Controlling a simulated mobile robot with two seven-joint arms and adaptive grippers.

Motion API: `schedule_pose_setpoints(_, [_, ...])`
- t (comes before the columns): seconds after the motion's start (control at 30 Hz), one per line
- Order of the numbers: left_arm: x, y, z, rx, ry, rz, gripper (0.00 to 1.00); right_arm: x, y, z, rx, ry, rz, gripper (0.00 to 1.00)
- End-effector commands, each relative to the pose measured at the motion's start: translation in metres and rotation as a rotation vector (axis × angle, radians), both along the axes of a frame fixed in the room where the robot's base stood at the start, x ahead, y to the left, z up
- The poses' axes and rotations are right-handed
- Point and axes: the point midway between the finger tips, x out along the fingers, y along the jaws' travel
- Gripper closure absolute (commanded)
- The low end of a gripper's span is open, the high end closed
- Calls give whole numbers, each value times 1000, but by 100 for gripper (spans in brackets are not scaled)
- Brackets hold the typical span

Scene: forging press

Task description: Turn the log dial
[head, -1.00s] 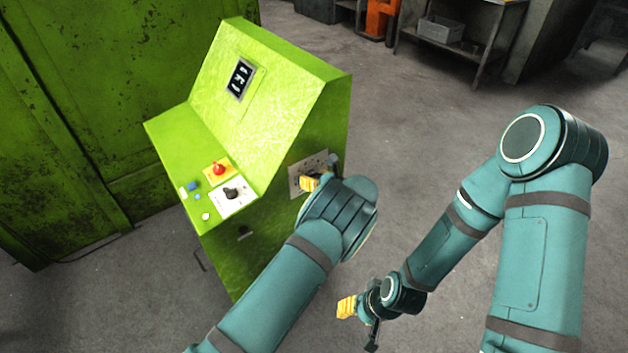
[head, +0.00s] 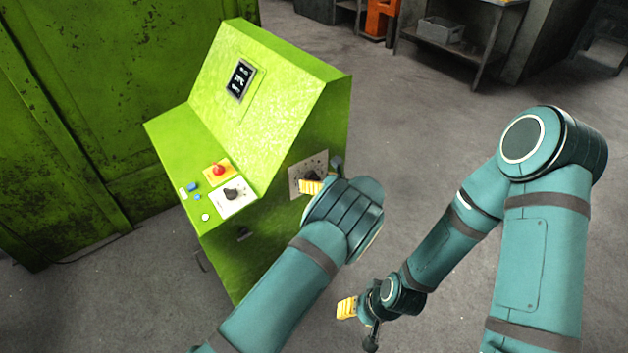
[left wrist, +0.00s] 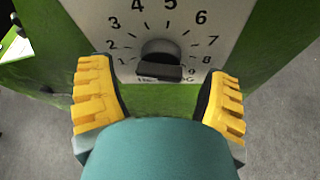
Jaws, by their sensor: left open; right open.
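The log dial (left wrist: 160,60) is a dark round knob with a bar grip, on a white numbered plate (left wrist: 217,42) in the left wrist view. The plate also shows in the head view (head: 299,171) on the right side of the green console (head: 262,125). My left gripper (head: 323,177) is open in front of the plate. In the left wrist view its yellow fingers stand left and right of the knob, wide apart and below it, with visible gaps. In the head view the knob is hard to make out behind the gripper. My right gripper (head: 359,322) is open and empty, low over the floor.
The console's sloped top has a red button (head: 218,169), a black selector knob (head: 232,193), small blue buttons and a dark display (head: 240,79). A green metal wall (head: 75,110) stands at left.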

Motion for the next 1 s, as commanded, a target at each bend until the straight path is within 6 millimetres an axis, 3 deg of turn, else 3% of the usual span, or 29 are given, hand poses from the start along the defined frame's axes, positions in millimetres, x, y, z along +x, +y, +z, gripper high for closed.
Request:
schedule_pose_setpoints(0.5, [-64,-59,35,1,0,-2,22,0,0,0,0,0,0,53])
schedule_pose_setpoints(1.0, [-72,-64,38,1,1,1,22,0,0,0,0,0,0,53])
